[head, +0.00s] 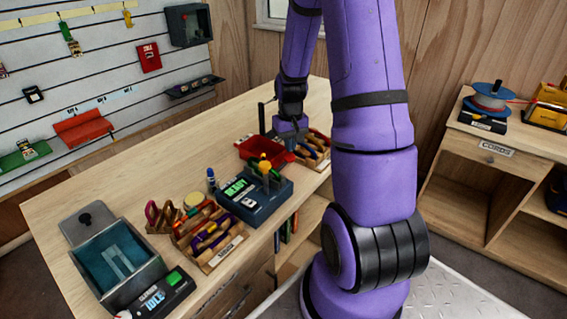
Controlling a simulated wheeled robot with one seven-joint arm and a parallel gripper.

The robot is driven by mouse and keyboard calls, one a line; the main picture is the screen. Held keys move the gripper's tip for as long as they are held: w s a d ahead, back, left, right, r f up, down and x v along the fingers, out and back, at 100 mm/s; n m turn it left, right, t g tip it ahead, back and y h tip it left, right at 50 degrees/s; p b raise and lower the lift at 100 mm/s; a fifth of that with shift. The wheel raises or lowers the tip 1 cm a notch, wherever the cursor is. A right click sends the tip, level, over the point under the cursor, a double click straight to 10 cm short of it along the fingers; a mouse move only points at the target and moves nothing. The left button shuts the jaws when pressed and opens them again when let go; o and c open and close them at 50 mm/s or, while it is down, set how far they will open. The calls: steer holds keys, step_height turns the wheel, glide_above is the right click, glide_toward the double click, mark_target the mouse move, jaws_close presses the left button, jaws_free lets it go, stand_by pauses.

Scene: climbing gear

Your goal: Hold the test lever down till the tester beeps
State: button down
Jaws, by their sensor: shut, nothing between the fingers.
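The tester, as far as I can tell, is a dark blue box (270,200) in the middle of the bench, with a lit green panel that seems to read READY. An orange-yellow knob (265,167) stands up on its top, probably the end of the test lever; the lever's angle is too small to tell. My gripper (290,146) is shut and empty. It points down beyond the tester, near the red tray (250,148), apart from the knob in the picture. Its fingertips are small and hard to make out.
A wooden organizer (222,257) with purple gear stands left of the tester, and a teal-lined open box (88,250) farther left. A wooden holder (318,142) is close to my gripper. The bench's back left is clear. My purple arm covers the bench's right end.

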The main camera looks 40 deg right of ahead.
mark_target(290, 155)
steer(key=shift+f, duration=2.95)
steer(key=shift+r, duration=4.8)
steer(key=s+a+r+n+t, duration=0.1)
steer(key=s+a+r, duration=0.1)
steer(key=a+r, duration=0.6)
steer(key=s+a+r+n+t, duration=0.1)
steer(key=s+a+r+t, duration=0.15)
steer(key=a+r, duration=0.55)
steer(key=s+a+r+n+t, duration=0.1)
steer(key=s+a+r, duration=0.2)
steer(key=s, duration=0.4)
steer(key=s+a+r+n, duration=0.1)
steer(key=s+a+r, duration=0.2)
steer(key=s+r, duration=0.3)
steer(key=shift+s+a+r+t, duration=0.15)
steer(key=shift+s+a+t, duration=0.2)
steer(key=shift+s, duration=0.05)
